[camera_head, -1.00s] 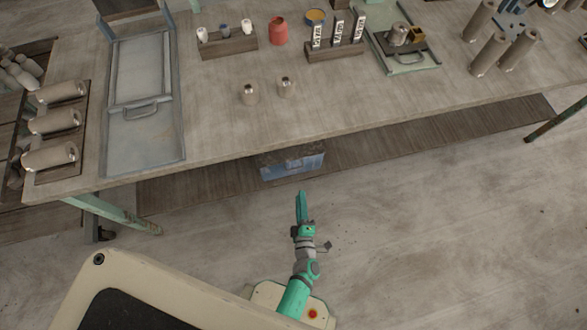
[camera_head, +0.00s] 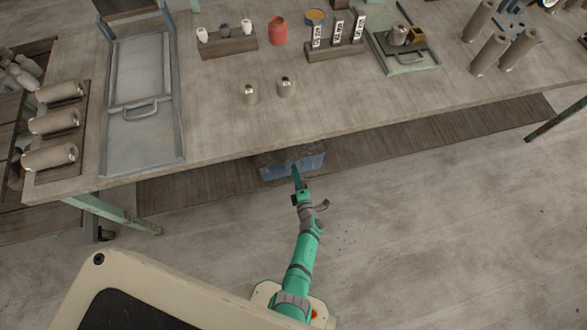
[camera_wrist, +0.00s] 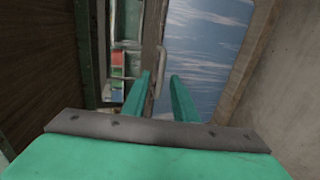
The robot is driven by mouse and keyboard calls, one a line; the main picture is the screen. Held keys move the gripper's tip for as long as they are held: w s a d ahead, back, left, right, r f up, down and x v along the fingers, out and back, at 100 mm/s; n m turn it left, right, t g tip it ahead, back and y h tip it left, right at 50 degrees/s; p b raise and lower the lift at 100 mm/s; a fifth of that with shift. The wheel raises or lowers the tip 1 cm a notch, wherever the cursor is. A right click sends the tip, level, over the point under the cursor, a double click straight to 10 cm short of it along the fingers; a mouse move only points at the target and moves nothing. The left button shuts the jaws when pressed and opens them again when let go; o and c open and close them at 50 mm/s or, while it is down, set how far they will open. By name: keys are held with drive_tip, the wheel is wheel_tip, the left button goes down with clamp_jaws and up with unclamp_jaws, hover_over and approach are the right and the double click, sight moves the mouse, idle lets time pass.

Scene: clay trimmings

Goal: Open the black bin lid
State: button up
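A box with a dark top and a blue front (camera_head: 276,173) sits low under the table's front edge in the head view. I cannot tell for sure that it is the black bin. In the wrist view its blue face (camera_wrist: 207,50) fills the upper right, with a thin bar like a handle (camera_wrist: 161,62) along its left edge. My gripper (camera_head: 294,168) overlaps the box front in the head view. In the wrist view my gripper's fingers (camera_wrist: 161,76) are apart, with the bar's lower end between or just beyond their tips. Contact is not clear.
The table (camera_head: 215,135) overhangs the box. A grey tray with a handle (camera_head: 143,140), two small bottles and a rack (camera_head: 335,50) stand on it. A green table leg (camera_head: 115,213) is at left. The floor (camera_head: 440,230) at right is clear.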

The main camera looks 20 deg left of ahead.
drive_tip(key=shift+x, duration=1.3)
drive_tip(key=shift+a, duration=0.1)
drive_tip(key=shift+c, duration=0.6)
clamp_jaws()
drive_tip(key=shift+f, duration=0.1)
